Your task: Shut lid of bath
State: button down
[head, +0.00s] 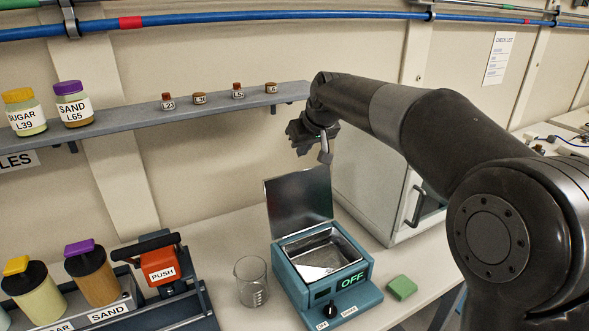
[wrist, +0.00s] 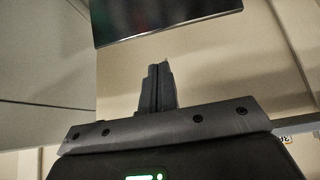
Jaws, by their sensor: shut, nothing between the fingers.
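The bath (head: 322,262) is a teal box with a metal basin, standing on the bench. Its lid (head: 299,198) stands up, open, hinged at the back edge. The front panel display (head: 352,279) reads OFF in green, with a black knob beside it. My gripper (head: 326,156) is above and just behind the top right of the raised lid in the head view, apart from it as far as I can tell. In the wrist view its fingers (wrist: 157,85) are together and hold nothing. A dark glossy panel is at the top there; I cannot tell surely if it is the lid.
A glass beaker (head: 251,282) stands left of the bath and a green sponge (head: 401,288) lies to its right. A white cabinet (head: 372,185) is behind right. A shelf (head: 190,113) with small bottles runs along the wall. A red PUSH device (head: 160,265) is at left.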

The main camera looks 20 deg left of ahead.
jog(key=shift+y, duration=0.3)
jog(key=shift+s+f+x, duration=0.1)
jog(key=shift+s+x, duration=0.15)
jog(key=shift+x, duration=1.4)
jog(key=shift+s+f+x, duration=0.15)
jog(key=shift+s+x, duration=0.05)
jog(key=shift+x, duration=1.45)
jog(key=shift+s+f+x, duration=0.1)
jog(key=shift+s+x, duration=0.15)
jog(key=shift+x, duration=1.4)
jog(key=shift+s+d+r, duration=0.15)
